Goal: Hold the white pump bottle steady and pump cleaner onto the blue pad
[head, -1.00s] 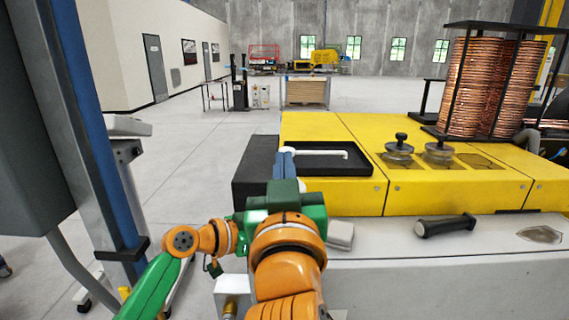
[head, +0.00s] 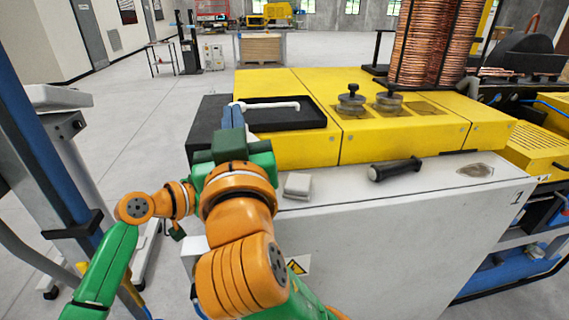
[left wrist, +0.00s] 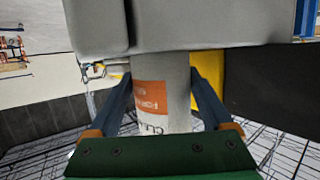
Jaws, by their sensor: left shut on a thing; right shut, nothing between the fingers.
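In the left wrist view, my left gripper (left wrist: 164,115) is shut on the white pump bottle (left wrist: 174,81), its two blue fingers on either side of the orange-labelled body. In the head view, the bottle body is hidden behind my right arm and gripper. A white spout (head: 275,106), which looks like the pump's, reaches right over the black tray. My right gripper (head: 232,115) is shut and empty, its blue fingertips close to the spout's left end; I cannot tell whether they touch it. I cannot make out the blue pad in either view.
The black tray (head: 300,123) sits in the yellow machine top (head: 410,139). Two knobbed metal lids (head: 351,101) stand to its right. On the white ledge (head: 345,186) lie a small white block (head: 297,186) and a black handle (head: 396,169). Copper coils (head: 432,45) stand behind.

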